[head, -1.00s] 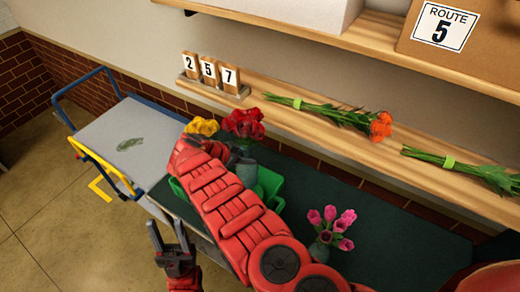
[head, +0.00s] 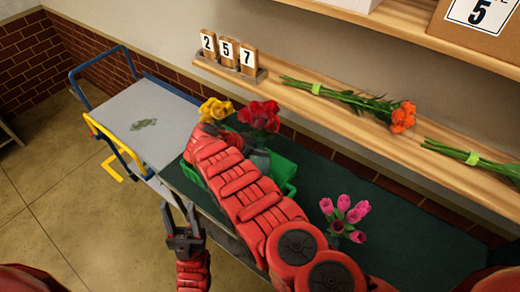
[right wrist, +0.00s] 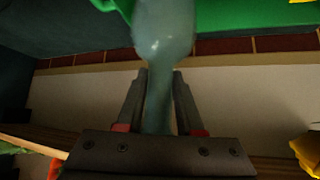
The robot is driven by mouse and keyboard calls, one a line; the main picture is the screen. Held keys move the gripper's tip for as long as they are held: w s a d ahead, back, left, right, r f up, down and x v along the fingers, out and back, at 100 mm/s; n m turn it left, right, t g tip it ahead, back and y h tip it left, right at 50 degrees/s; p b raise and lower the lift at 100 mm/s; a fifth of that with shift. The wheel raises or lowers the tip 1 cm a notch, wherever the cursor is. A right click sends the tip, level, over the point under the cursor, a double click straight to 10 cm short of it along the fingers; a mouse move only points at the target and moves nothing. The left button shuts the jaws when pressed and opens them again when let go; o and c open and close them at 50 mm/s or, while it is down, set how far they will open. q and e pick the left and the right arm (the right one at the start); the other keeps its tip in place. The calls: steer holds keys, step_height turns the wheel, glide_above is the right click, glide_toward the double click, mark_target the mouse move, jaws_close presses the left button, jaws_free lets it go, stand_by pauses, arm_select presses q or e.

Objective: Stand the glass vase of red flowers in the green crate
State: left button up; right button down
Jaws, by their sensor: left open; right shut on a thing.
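The red flowers (head: 260,116) stand upright in a grey-blue glass vase (head: 261,159), at the green crate (head: 284,171) in the head view. My right arm covers part of the crate and hides its gripper there. In the right wrist view my right gripper (right wrist: 160,76) is shut on the neck of the vase (right wrist: 164,28). The green crate (right wrist: 240,14) shows behind the vase body. I cannot tell whether the vase base touches the crate floor. My left gripper (head: 181,220) is open and empty, in front of the table.
Yellow flowers (head: 215,110) stand left of the red ones. Pink tulips (head: 343,214) stand on the dark table to the right. A shelf (head: 330,112) with number blocks (head: 229,56) and loose flowers runs behind. A grey cart (head: 140,105) stands at the left.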

mark_target(260, 161)
steer(key=shift+f+b, duration=1.8)
steer(key=shift+b, duration=0.2)
steer(key=shift+f+b, duration=1)
steer(key=shift+f, duration=0.55)
steer(key=shift+f+b, duration=1)
steer(key=shift+f, duration=0.2)
steer(key=shift+c, duration=2.3)
jaws_free()
steer(key=shift+b, duration=0.35)
